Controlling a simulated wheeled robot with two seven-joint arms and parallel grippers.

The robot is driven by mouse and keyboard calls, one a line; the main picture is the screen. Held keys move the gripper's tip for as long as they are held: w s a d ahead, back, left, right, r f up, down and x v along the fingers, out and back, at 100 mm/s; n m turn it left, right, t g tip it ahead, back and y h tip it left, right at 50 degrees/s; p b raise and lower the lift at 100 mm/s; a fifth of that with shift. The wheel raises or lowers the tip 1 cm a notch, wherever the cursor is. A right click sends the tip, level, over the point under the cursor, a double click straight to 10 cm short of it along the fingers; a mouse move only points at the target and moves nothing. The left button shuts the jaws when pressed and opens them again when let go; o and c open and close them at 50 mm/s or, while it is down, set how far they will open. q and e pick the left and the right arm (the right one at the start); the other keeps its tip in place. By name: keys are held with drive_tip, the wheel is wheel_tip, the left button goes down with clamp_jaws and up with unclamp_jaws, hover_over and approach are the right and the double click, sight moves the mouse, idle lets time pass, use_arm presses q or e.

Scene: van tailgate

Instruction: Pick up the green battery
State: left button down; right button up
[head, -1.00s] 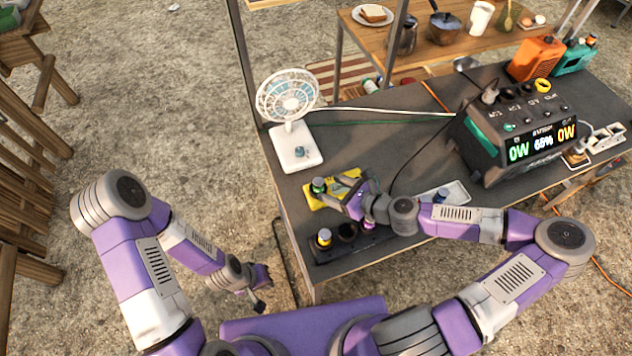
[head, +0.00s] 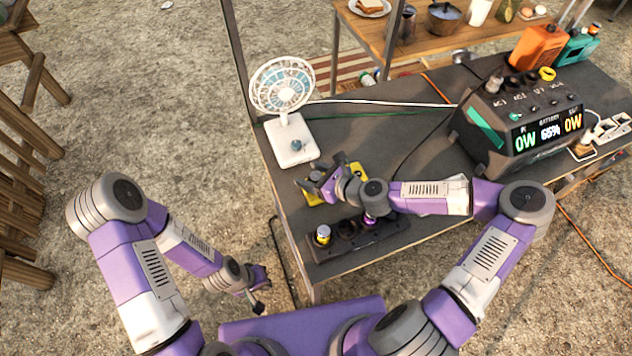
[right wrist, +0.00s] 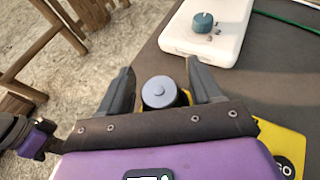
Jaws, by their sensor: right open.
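In the right wrist view a battery (right wrist: 160,92) stands upright between my right fingertips, its round grey top showing; its side colour is too dark to tell. My right gripper (right wrist: 160,78) is open around it, a finger on either side. In the head view my right gripper (head: 318,187) is low over the yellow board (head: 356,172), and the hand hides the green battery there. My left gripper (head: 262,290) hangs off the table's left side, apart from everything; its jaw opening is unclear.
A dark charger block (head: 352,244) with a yellow-banded battery (head: 323,236) lies at the near edge. A white fan (head: 290,140) stands beyond my right gripper; its base also shows in the right wrist view (right wrist: 205,28). A power station (head: 515,120) stands right.

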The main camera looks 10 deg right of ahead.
drive_tip(key=shift+c, duration=0.4)
clamp_jaws()
